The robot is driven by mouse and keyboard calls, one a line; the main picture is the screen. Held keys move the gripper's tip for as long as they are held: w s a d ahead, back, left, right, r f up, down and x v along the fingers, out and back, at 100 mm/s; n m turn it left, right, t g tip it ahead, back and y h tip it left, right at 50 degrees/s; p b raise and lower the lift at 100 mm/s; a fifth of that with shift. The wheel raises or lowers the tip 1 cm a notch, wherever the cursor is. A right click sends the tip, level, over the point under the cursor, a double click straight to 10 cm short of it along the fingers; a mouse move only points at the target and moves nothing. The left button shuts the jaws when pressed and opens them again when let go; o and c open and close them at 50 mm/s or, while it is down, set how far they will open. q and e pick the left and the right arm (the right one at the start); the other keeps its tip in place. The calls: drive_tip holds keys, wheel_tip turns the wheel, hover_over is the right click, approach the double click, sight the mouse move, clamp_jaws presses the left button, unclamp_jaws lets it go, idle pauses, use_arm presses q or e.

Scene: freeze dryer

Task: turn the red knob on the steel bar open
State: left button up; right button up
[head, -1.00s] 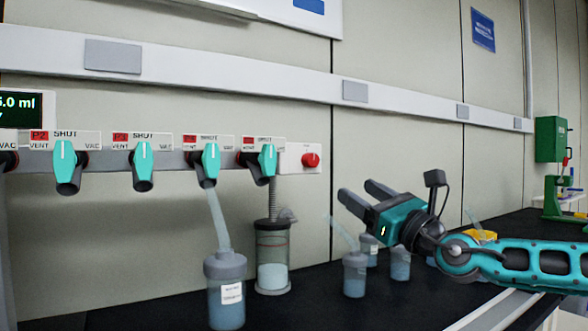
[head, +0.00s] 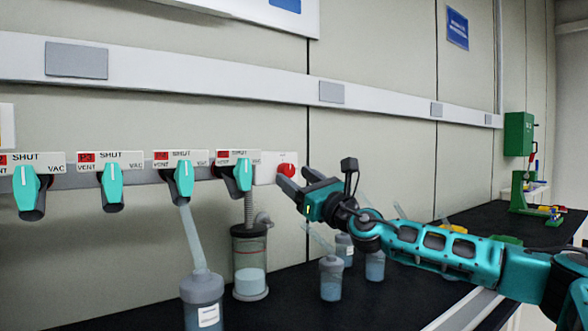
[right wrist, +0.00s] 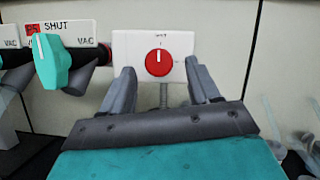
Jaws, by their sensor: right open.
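The red knob (head: 287,170) sits on a white plate (head: 264,168) at the right end of the steel bar (head: 140,174). In the right wrist view the red knob (right wrist: 159,62) is round, with a white pointer line running upright. My right gripper (head: 287,178) is open, its fingers pointing at the knob and partly covering the plate in the head view. In the right wrist view the knob shows between and beyond the two fingers of my right gripper (right wrist: 163,80), with nothing held. Whether the fingertips touch the plate is unclear. My left gripper is not in view.
Several teal valve handles (head: 243,174) hang from the bar left of the knob. Below stand a clear cylinder (head: 250,262) with a hose and a grey-capped bottle (head: 204,302). Small bottles (head: 331,278) stand under my right arm. A green device (head: 519,190) is far right.

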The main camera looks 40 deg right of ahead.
drive_tip(key=shift+x, duration=0.85)
drive_tip(key=c, duration=1)
